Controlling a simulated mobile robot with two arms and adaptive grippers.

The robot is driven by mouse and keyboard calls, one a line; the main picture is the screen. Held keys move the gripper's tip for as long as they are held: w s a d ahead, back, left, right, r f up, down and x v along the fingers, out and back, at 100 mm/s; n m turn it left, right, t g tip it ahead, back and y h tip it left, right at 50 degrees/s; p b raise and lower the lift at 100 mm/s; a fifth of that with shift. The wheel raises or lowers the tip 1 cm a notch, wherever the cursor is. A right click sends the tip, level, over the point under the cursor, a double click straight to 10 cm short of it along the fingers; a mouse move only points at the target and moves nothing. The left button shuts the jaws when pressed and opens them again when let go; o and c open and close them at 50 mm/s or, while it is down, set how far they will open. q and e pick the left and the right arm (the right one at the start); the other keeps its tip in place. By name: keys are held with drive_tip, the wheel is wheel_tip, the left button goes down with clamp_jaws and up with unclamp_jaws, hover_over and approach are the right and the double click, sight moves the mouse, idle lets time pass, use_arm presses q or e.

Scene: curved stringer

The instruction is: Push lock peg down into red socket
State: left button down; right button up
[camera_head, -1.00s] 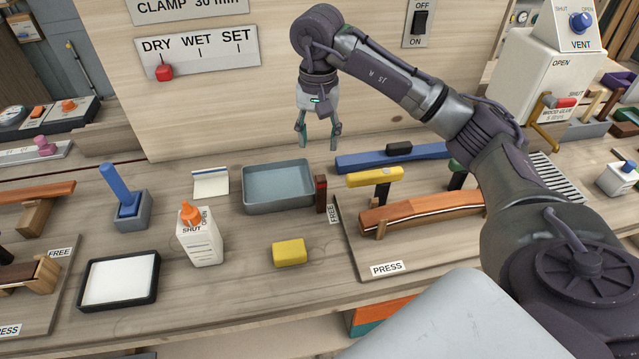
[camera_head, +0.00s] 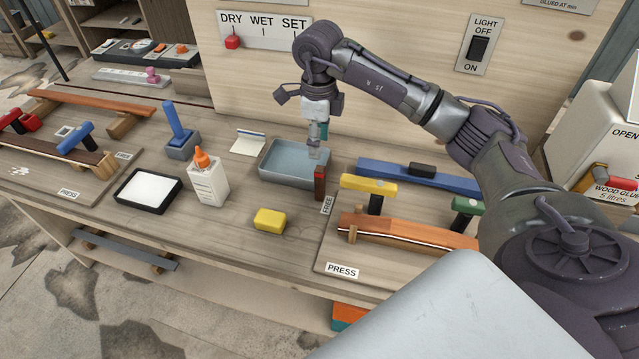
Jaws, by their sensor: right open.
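A small upright dark red block (camera_head: 320,183) stands at the left end of the right press board, beside the FREE label and the tray's right corner. It looks like the socket with the lock peg; I cannot tell peg from socket at this size. My right gripper (camera_head: 318,153) points down just above and behind this block, over the right part of the grey-blue tray (camera_head: 278,180). Its fingers are seen nearly edge-on, open and holding nothing visible. Whether they touch the block is not clear. My left gripper is not in view.
The right press board (camera_head: 335,255) holds a curved orange-brown wood strip (camera_head: 410,230) and a yellow-topped clamp (camera_head: 368,184). A blue bar (camera_head: 420,176) lies behind. A yellow block (camera_head: 269,220), glue bottle (camera_head: 207,180) and black-rimmed pad (camera_head: 147,190) stand left. Bench between them is bare.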

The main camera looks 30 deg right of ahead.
sight(320, 179)
wheel_tip(320, 179, down, 4)
drive_tip(key=shift+r+p, duration=0.15)
drive_tip(key=shift+p, duration=0.25)
wheel_tip(320, 179, down, 2)
drive_tip(key=shift+f, duration=0.4)
drive_tip(key=f+p, duration=0.2)
drive_tip(key=f, duration=0.3)
drive_tip(key=shift+s+p, duration=0.35)
drive_tip(key=shift+p, duration=0.05)
drive_tip(key=shift+f, duration=0.15)
drive_tip(key=shift+c, duration=0.7)
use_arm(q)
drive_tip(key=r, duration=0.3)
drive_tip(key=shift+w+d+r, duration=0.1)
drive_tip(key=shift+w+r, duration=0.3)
use_arm(e)
clamp_jaws()
